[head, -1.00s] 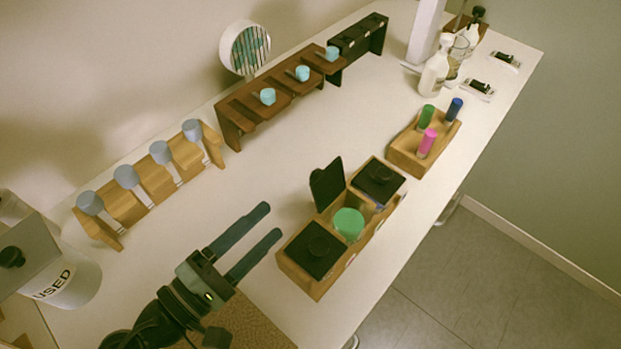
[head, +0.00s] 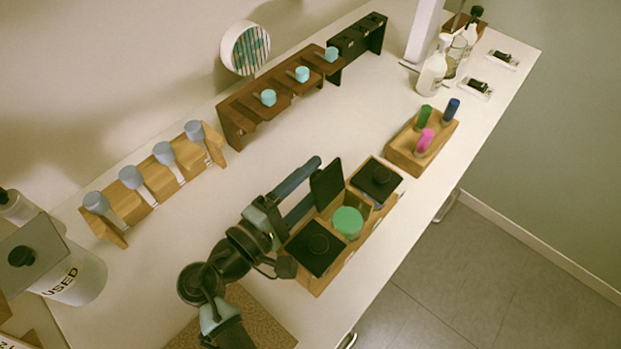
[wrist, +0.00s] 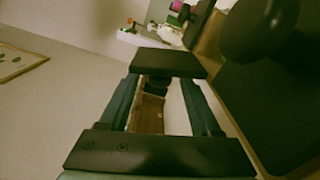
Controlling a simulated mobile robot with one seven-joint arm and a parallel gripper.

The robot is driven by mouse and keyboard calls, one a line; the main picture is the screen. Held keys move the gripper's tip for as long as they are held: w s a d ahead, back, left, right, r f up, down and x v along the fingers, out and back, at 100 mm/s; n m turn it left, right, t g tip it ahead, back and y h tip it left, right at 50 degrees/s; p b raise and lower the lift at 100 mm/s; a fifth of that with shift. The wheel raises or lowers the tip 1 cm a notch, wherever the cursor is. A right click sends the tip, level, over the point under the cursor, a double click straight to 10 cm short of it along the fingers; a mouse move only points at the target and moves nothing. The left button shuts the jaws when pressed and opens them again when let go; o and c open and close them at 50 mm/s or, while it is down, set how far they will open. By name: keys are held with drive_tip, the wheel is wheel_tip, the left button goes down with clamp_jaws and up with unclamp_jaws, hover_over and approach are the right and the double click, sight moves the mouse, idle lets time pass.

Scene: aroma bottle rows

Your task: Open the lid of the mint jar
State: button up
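No readable label marks the mint jar. A wooden box (head: 325,283) has a near compartment under a flat black knobbed lid (head: 315,248), a middle one holding a green-topped jar (head: 347,222), and a far one under another black lid (head: 376,180). A third black lid (head: 327,186) stands upright at the box's left side, by the middle compartment. My gripper (head: 309,183) is open, its fingers apart, just left of the box. One fingertip reaches beside the upright lid; contact cannot be told. The wrist view shows the spread fingers (wrist: 160,90) and the near lid's knob (wrist: 258,28) at right.
A small wooden holder (head: 404,160) with green, pink and blue vials stands beyond the box. Wooden racks (head: 228,118) line the wall side. A white container marked USED (head: 80,280) is at left. The table's middle is clear.

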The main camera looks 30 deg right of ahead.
clamp_jaws()
idle(1.2)
